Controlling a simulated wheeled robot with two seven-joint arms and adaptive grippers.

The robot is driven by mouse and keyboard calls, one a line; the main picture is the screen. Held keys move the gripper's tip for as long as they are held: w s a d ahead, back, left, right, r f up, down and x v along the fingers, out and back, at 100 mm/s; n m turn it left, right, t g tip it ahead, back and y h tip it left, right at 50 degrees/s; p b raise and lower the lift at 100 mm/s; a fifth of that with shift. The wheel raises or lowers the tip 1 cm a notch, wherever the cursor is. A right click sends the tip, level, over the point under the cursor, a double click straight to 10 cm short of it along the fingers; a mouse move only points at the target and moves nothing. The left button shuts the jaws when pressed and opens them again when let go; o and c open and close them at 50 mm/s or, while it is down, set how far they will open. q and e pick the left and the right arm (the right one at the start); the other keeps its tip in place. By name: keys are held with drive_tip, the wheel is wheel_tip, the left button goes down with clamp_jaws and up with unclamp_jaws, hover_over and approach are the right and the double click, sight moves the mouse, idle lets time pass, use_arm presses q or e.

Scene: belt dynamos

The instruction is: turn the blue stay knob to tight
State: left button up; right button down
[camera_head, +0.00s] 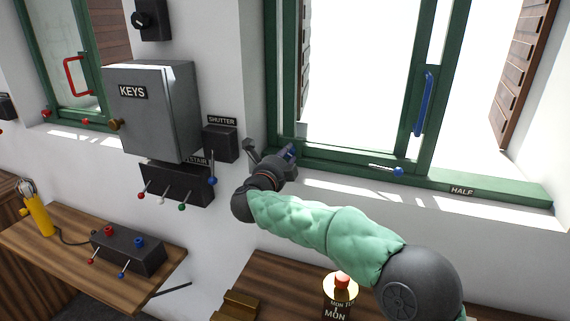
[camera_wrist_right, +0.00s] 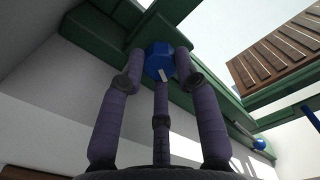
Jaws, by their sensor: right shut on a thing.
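The blue stay knob (camera_wrist_right: 158,58) sits at the green window frame in the right wrist view. It is a faceted blue knob with a white mark on its lower face. The fingers of my right gripper (camera_wrist_right: 160,80) are around it, shut on it. In the head view the right gripper (camera_head: 284,156) is at the lower left corner of the window, and a bit of blue shows between its fingers. The tight marking cannot be seen. My left gripper is not in view.
A second blue knob (camera_head: 398,171) is on the green sill, near a blue window handle (camera_head: 423,104) and a HALF label (camera_head: 462,191). The grey KEYS box (camera_head: 155,110), SHUTTER box (camera_head: 220,143) and STAIR lever box (camera_head: 175,184) are on the wall to the left.

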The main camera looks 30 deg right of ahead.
drive_tip(key=shift+m, duration=0.3)
drive_tip(key=c, duration=0.9)
unclamp_jaws()
drive_tip(key=shift+s+d, duration=0.1)
drive_tip(key=shift+s+a, duration=0.1)
drive_tip(key=shift+a, duration=0.15)
drive_tip(key=v, duration=1.1)
drive_tip(key=shift+s, duration=0.2)
drive_tip(key=shift+a+f, duration=0.1)
drive_tip(key=shift+a, duration=0.1)
